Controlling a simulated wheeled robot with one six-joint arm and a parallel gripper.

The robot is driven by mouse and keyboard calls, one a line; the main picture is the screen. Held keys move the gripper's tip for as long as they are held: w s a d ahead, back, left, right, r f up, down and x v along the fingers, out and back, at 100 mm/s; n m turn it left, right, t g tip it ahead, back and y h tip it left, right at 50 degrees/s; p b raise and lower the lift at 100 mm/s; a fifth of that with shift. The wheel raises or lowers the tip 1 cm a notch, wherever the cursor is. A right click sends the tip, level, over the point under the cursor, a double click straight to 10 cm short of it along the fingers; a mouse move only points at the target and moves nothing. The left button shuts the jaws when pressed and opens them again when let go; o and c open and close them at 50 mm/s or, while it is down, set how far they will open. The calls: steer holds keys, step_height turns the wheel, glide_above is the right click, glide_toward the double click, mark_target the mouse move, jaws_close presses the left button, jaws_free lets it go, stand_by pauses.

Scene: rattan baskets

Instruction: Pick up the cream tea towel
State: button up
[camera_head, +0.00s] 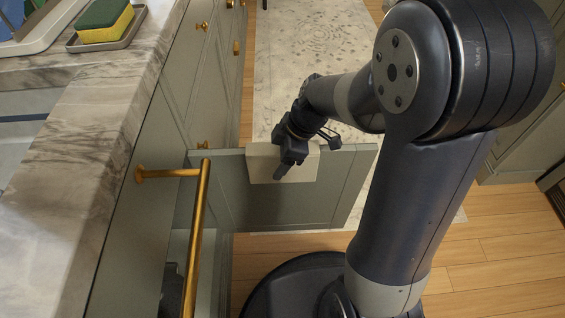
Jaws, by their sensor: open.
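The cream tea towel (306,168) hangs folded over the top edge of an open grey-green cabinet door (300,204). The gripper covers part of the towel. The fingers are open, and whether they touch or straddle the cloth cannot be told from this view.
A marble counter (85,185) runs along the left, with a brass rail (197,235) in front of the cabinets. A sponge (104,22) sits on a small tray (76,45). A patterned rug (310,60) lies on the wooden floor (500,250).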

steer(key=shift+f, duration=0.15)
stand_by(0.4)
steer(key=c, duration=1.1)
